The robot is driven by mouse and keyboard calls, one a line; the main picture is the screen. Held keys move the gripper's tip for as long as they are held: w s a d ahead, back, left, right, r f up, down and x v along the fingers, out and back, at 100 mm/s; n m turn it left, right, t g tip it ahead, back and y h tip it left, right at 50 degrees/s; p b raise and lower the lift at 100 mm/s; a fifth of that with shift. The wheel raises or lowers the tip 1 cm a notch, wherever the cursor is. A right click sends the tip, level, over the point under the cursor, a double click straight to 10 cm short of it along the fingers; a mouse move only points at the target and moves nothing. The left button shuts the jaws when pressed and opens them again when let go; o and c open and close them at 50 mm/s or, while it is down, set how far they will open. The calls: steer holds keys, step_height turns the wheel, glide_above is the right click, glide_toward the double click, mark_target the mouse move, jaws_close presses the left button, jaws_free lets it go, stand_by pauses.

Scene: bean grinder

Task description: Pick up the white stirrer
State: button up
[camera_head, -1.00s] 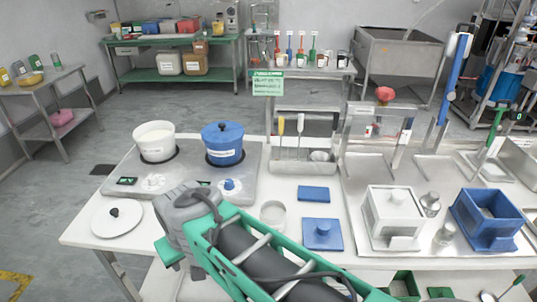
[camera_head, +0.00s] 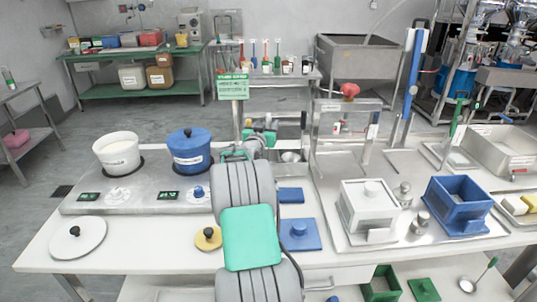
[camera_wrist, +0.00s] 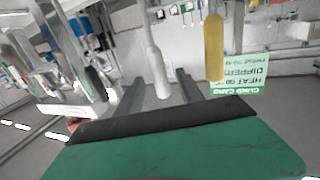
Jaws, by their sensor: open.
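The white stirrer (camera_wrist: 158,70) hangs from above in the wrist view, its white handle between my gripper's two grey fingers. My gripper (camera_wrist: 161,80) is open, with visible gaps between the fingers and the handle. A yellow stirrer (camera_wrist: 214,48) hangs beside it, outside the finger on the right.
A white pot (camera_head: 117,155) and a blue pot (camera_head: 189,152) stand on the hotplate left of my arm. A white box (camera_head: 368,208) and a blue box (camera_head: 456,205) stand to the right.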

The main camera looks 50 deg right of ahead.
steer(key=shift+x, duration=1.1)
steer(key=shift+c, duration=0.6)
steer(key=shift+a, duration=0.1)
jaws_close()
